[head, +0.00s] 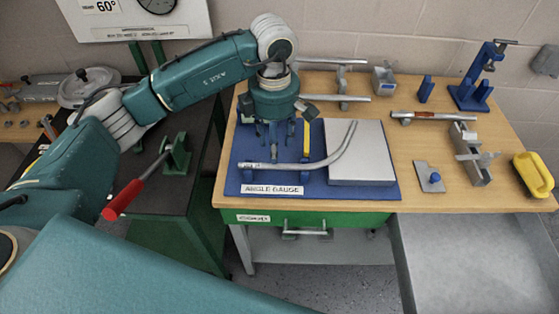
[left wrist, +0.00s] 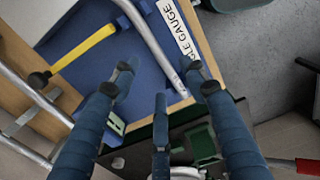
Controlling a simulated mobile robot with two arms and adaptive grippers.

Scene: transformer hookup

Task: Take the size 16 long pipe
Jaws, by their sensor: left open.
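A grey pipe with a bent right part (head: 300,165) lies across the blue angle gauge mat (head: 232,186). A small label near its left end is too small to read. It also shows in the left wrist view (left wrist: 150,38), running towards my fingers. Two straight grey pipes, a rear one (head: 330,62) and a nearer one (head: 340,98), lie at the back of the table; I cannot read their sizes. My left gripper (head: 277,150) points down over the mat's left part, open and empty, its fingertips (left wrist: 160,75) near the bent pipe's labelled end. My right gripper is out of view.
A grey plate (head: 360,150) and a yellow strip (head: 306,140) are on the mat. A blue stand (head: 472,92), a vise (head: 470,155) and a yellow handle (head: 533,174) occupy the right. A red-handled tool (head: 125,200) juts from the dark bench at left.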

